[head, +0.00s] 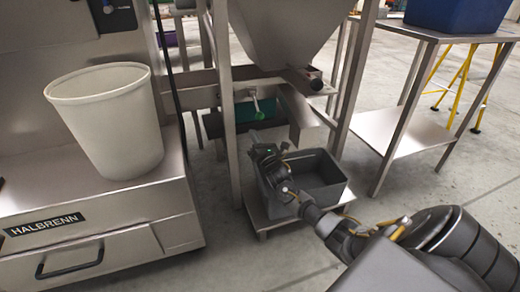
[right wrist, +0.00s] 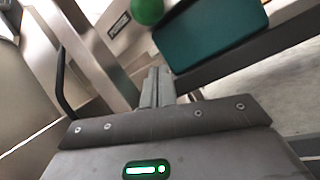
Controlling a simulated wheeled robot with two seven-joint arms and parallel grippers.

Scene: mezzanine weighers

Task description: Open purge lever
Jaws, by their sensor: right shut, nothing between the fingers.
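The purge lever appears to be the short lever with a green ball knob (head: 259,114) on the metal frame under the steel hopper (head: 285,35). The green knob also shows at the top edge of the right wrist view (right wrist: 147,9). My right gripper (head: 259,149) is below the knob in the head view, apart from it. Its two fingers (right wrist: 158,82) are shut together with nothing between them. In the right wrist view the knob is beyond and slightly left of the fingertips. My left gripper is not in view.
A dark grey bin (head: 338,193) stands on a low stand below the hopper chute (head: 298,118), close beside my right gripper. A teal box (right wrist: 212,35) is behind the frame. A white tub (head: 105,120) stands on the machine at left. A steel table (head: 440,35) stands at right.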

